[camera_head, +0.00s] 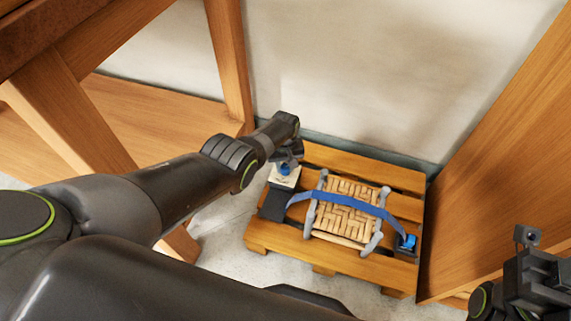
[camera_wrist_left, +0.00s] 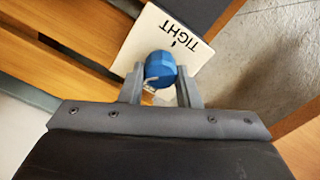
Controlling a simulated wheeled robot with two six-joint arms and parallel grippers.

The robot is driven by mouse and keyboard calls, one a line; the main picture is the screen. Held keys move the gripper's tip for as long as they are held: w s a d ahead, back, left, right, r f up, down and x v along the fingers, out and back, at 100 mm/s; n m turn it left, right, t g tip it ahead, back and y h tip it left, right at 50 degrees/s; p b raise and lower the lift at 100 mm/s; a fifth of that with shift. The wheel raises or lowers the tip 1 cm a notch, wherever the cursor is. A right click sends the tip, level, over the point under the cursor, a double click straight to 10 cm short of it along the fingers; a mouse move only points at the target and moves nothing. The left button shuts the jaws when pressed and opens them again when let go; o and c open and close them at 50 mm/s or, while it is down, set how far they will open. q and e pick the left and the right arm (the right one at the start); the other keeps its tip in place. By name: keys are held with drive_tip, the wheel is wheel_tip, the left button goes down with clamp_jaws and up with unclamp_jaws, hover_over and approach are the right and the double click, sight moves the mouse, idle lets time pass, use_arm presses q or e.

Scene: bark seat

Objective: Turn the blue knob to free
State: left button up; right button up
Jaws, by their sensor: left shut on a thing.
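The blue knob (camera_wrist_left: 161,68) sits between the two fingers of my left gripper (camera_wrist_left: 160,85) in the left wrist view, and the gripper is shut on it. A white plate (camera_wrist_left: 146,38) behind the knob bears the word TIGHT and a short dark mark; the rest of the plate is hidden. In the head view the knob (camera_head: 285,168) shows partly under my left gripper (camera_head: 287,158), above the white plate (camera_head: 284,178) on a dark box. A blue strap (camera_head: 345,204) runs from the box across a woven seat. My right gripper (camera_head: 540,275) is at the lower right, its fingers unclear.
The woven seat (camera_head: 347,205) with grey side rails lies on a wooden pallet (camera_head: 290,238). A blue-and-black strap fitting (camera_head: 406,243) is at the pallet's right. Wooden panels stand left and right, with a pale wall (camera_head: 350,70) behind.

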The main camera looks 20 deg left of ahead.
use_arm(q)
drive_tip(key=n, duration=0.4)
drive_tip(key=shift+s+a+n, duration=0.1)
drive_tip(key=shift+n, duration=2.1)
drive_tip(key=o, duration=1)
drive_tip(key=shift+c, duration=0.2)
drive_tip(key=shift+r+p, duration=0.1)
drive_tip(key=shift+p, duration=0.3)
